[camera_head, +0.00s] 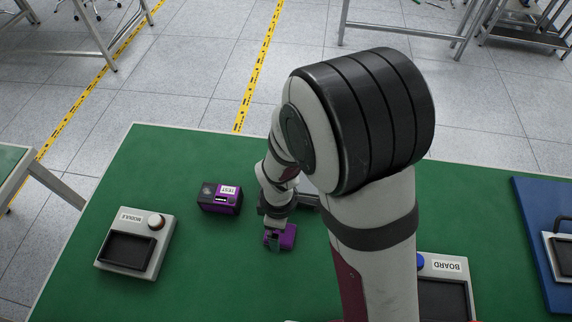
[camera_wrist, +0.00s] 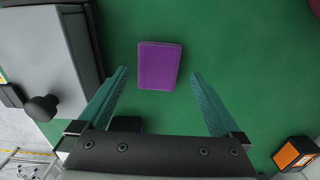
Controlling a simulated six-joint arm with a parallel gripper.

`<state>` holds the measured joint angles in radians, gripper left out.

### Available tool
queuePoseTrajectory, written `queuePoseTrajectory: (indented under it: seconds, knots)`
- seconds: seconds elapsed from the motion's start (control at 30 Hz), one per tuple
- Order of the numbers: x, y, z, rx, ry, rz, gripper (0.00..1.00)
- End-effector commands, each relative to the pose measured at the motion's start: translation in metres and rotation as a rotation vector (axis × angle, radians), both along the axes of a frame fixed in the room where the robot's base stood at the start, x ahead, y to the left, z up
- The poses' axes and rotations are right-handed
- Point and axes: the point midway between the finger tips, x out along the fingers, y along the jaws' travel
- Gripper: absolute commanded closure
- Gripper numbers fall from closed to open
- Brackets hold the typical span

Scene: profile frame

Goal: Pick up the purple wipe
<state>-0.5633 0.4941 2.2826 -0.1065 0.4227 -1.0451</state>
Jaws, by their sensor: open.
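The purple wipe (camera_wrist: 159,62) is a small flat-looking rectangle on the green table. In the wrist view it lies ahead of and between the two teal fingers of my gripper (camera_wrist: 159,74), with green showing on both sides. The fingers are apart and nothing is held. In the head view the purple wipe (camera_head: 289,236) shows beside and partly behind my gripper (camera_head: 274,240), which points down at it. I cannot tell the height of the fingertips above the table.
A grey MODULE fixture (camera_head: 157,244) with a knob and a black-and-purple TEST box (camera_head: 209,198) stand left on the green table (camera_head: 190,285). A BOARD fixture (camera_head: 444,264) and a blue panel (camera_head: 532,235) are at right. In the wrist view, a black-and-orange object (camera_wrist: 293,154) lies lower right.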

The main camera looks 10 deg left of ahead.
Motion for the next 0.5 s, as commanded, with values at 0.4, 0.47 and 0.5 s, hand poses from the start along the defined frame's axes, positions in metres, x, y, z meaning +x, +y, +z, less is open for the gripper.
queuePoseTrajectory:
  seconds: [0.4, 0.47, 0.5]
  knots:
    - [0.001, 0.001, -0.029, 0.0, -0.001, -0.001, 0.04]
    - [0.001, 0.001, -0.029, 0.0, -0.001, -0.001, 0.14]
    - [0.001, 0.001, -0.029, 0.0, -0.001, -0.001, 0.22]
